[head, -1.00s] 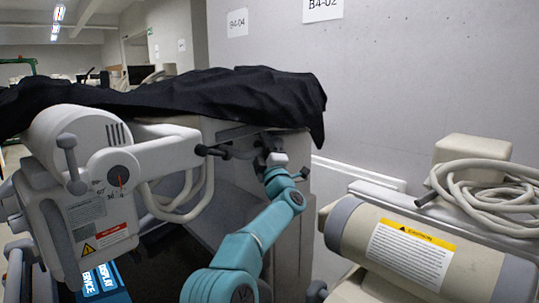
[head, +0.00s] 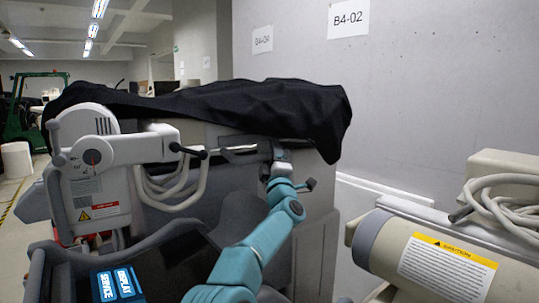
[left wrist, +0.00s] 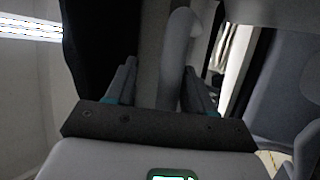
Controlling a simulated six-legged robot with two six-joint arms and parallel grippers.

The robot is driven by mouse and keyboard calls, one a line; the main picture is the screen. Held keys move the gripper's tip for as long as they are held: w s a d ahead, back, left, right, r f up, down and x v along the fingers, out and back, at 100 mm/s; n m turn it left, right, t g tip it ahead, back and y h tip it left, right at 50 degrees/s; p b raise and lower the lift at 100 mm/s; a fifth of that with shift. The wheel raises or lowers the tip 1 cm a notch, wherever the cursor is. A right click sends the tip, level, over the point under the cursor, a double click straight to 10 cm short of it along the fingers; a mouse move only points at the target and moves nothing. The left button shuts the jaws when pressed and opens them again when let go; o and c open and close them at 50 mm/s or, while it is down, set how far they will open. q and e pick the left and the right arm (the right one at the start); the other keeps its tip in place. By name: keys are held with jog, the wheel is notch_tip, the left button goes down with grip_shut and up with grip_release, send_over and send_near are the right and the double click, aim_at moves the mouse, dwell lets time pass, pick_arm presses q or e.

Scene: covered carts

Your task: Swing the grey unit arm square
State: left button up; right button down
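The grey unit (head: 95,190) stands at the left in the head view, with a round dial and warning label. Its pale arm (head: 145,147) reaches right from the dial to a black-knobbed handle (head: 188,152). My left gripper (head: 268,150) is at the end of my teal arm, right of that handle, at the front of the covered cart. In the left wrist view its two fingers (left wrist: 158,88) are apart. A grey curved tube or bar (left wrist: 180,50) shows between and beyond them; contact cannot be told. My right gripper is not in view.
A black cloth (head: 210,105) covers the cart behind the unit. Pale hoses (head: 165,190) hang below the unit's arm. A beige cylinder with a caution label (head: 440,265) and coiled hose fills the right. A wall stands behind; open floor shows at far left.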

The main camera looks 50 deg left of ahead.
pick_arm(q)
jog(key=shift+s+a+r, duration=0.1)
jog(key=shift+s, duration=0.05)
jog(key=shift+d, duration=0.2)
jog(key=shift+d+f+b, duration=0.1)
jog(key=shift+f+b, duration=0.1)
jog(key=shift+b, duration=0.15)
jog(key=b+v, duration=0.8)
jog(key=v, duration=0.8)
jog(key=shift+s+r, duration=0.1)
jog(key=shift+r, duration=0.05)
jog(key=shift+c, duration=0.3)
